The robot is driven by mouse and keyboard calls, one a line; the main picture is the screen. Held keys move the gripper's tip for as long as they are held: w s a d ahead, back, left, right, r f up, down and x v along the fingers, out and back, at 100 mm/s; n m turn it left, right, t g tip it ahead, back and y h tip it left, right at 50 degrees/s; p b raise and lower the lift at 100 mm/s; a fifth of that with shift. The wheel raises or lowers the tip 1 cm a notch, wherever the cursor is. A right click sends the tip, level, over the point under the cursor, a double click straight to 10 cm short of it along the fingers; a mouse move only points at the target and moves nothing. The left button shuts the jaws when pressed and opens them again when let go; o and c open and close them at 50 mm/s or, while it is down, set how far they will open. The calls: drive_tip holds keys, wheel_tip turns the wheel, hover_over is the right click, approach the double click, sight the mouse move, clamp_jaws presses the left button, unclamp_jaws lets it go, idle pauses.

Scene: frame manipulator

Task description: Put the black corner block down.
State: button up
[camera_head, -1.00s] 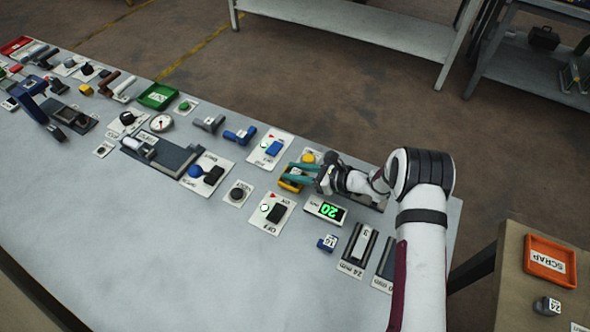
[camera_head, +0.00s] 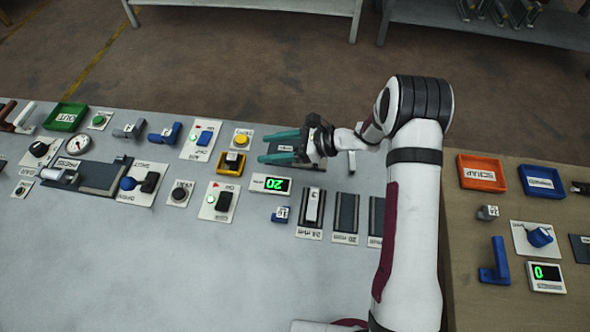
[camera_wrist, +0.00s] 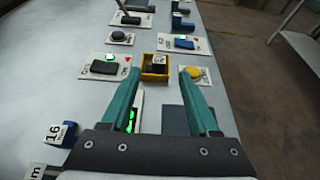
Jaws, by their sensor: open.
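A small dark block with a pale label (camera_wrist: 158,65) sits inside a yellow open tray (camera_wrist: 146,76). I cannot make out whether it has a corner shape. In the head view the yellow tray (camera_head: 240,169) also holds something dark. My gripper (camera_head: 265,148), with teal fingers, is open and empty over the bench, to the right of the tray. In the wrist view the tray shows beyond and between the open fingertips (camera_wrist: 160,72). The fingers appear clear of the block and the tray.
A yellow button (camera_head: 241,140) stands just behind the tray. A blue block labelled 16 (camera_head: 280,215) lies nearby. The front of the bench (camera_head: 200,270) is clear.

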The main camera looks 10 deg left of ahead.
drive_tip(key=w+d+r+m+t+h, duration=0.6)
drive_tip(key=w+d+r+m+t, duration=0.35)
drive_tip(key=m, duration=0.65)
drive_tip(key=s+d+r+m+h, duration=0.35)
drive_tip(key=d+m, duration=0.35)
drive_tip(key=m, duration=0.3)
drive_tip(key=s+d+r+m+h, duration=0.3)
drive_tip(key=d+m+h, duration=0.2)
drive_tip(key=d+m, duration=0.3)
drive_tip(key=s+d+m+g+h, duration=0.15)
drive_tip(key=s+m+g, duration=0.25)
drive_tip(key=s+m, duration=0.7)
drive_tip(key=s+a+m+g+y, duration=0.2)
drive_tip(key=s+a+m, duration=0.1)
drive_tip(key=s+m, duration=0.4)
drive_tip(key=s+a+m+g+y, duration=0.2)
drive_tip(key=s+m, duration=0.5)
drive_tip(key=s, duration=0.7)
drive_tip(key=shift+a+f+m+g, duration=0.3)
drive_tip(key=shift+a+f+g, duration=0.15)
drive_tip(key=shift+a+g, duration=0.45)
